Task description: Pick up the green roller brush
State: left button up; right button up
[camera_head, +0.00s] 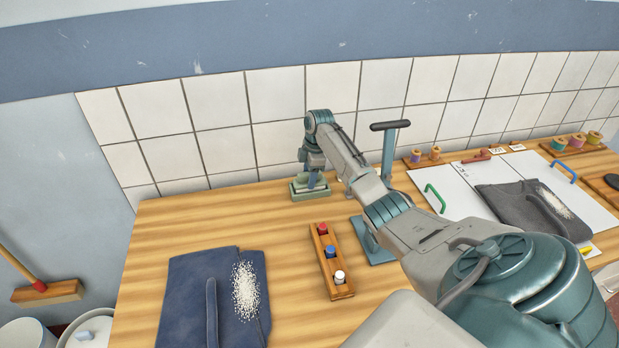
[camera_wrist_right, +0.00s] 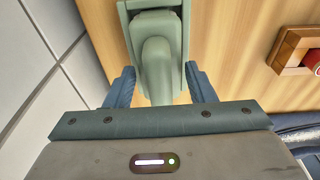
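The green roller brush (camera_head: 311,186) is a pale grey-green piece at the back of the wooden table, near the tiled wall. In the right wrist view the brush (camera_wrist_right: 158,60) shows a rounded grip over a wider base. My right gripper (camera_head: 314,178) points down over it, and its blue fingers (camera_wrist_right: 160,72) stand apart on either side of the grip. Narrow gaps show beside the grip, so the gripper looks open around it. The brush appears to rest on the table. My left gripper is in neither view.
A wooden rack (camera_head: 331,262) with red, blue and white-topped pieces stands in front. A teal stand (camera_head: 389,160) with a dark crossbar is right of the brush. Dark blue cloth (camera_head: 190,290) with white specks lies front left. Grey cloth (camera_head: 510,212) lies on a white board.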

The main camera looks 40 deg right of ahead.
jog(key=c, duration=0.6)
jog(key=shift+r+b, duration=0.3)
jog(key=shift+r, duration=0.1)
notch_tip(320, 180, up, 9)
jog(key=b, duration=0.3)
jog(key=shift+f, duration=0.2)
jog(key=shift+r, duration=0.3)
